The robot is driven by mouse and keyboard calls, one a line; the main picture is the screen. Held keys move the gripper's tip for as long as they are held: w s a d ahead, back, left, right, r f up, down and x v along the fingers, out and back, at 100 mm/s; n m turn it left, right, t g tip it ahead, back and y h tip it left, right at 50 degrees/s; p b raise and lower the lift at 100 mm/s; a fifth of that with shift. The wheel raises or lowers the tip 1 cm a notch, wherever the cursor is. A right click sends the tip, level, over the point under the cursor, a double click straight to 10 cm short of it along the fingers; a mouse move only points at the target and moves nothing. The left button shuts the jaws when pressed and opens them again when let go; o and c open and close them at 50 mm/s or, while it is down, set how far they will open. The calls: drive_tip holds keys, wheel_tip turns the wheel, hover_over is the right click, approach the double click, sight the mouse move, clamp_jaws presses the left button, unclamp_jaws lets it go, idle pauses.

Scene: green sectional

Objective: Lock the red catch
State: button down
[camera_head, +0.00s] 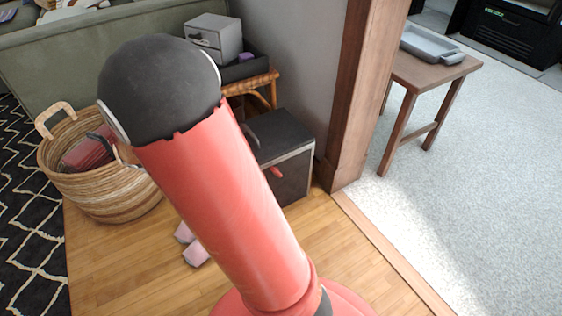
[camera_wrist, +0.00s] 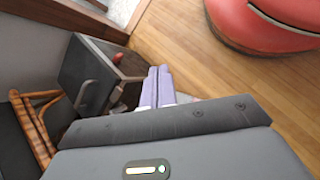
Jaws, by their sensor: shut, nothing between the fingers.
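The red catch (camera_head: 277,172) is a small tilted tab on the front of a dark grey box (camera_head: 290,185) with a handle on its lid. The box stands on the wood floor against the wall. In the wrist view the catch (camera_wrist: 118,57) shows near the top of the box's front face, to the upper left of my fingertips. My gripper (camera_wrist: 156,72) has two pale purple fingers pressed together, with nothing between them. They overlap the box's edge in the picture; I cannot tell whether they touch it. My red arm hides part of the box in the head view.
A wicker basket (camera_head: 110,192) stands left of the box, and a rattan table (camera_head: 262,79) holding a grey drawer unit (camera_head: 214,37) stands behind it. A wooden post (camera_head: 358,100) is close on the right.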

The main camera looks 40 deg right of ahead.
drive_tip(key=s+a+r+m+t+y, duration=0.3)
drive_tip(key=s+r+m+t, duration=0.1)
drive_tip(key=r, duration=0.3)
drive_tip(key=s+a+r+m+t+y, duration=0.2)
drive_tip(key=s+r+m+t+y, duration=0.15)
drive_tip(key=r, duration=0.25)
drive_tip(key=w+d+m+g+y+p, duration=0.1)
drive_tip(key=w+d+m, duration=0.35)
drive_tip(key=d, duration=0.25)
drive_tip(key=w+d+m+y+p, duration=0.1)
drive_tip(key=w+d+m+y, duration=0.1)
drive_tip(key=w+d+m, duration=0.3)
drive_tip(key=d+f+m, duration=0.5)
drive_tip(key=d+f, duration=0.1)
drive_tip(key=d, duration=0.5)
drive_tip(key=s+d+f+m+g, duration=0.1)
drive_tip(key=d+f+m, duration=0.4)
drive_tip(key=d, duration=0.7)
wheel_tip(320, 180, down, 2)
drive_tip(key=shift+f+p, duration=0.15)
drive_tip(key=shift+p, duration=0.25)
drive_tip(key=shift+d+g, duration=0.1)
drive_tip(key=shift+g, duration=0.15)
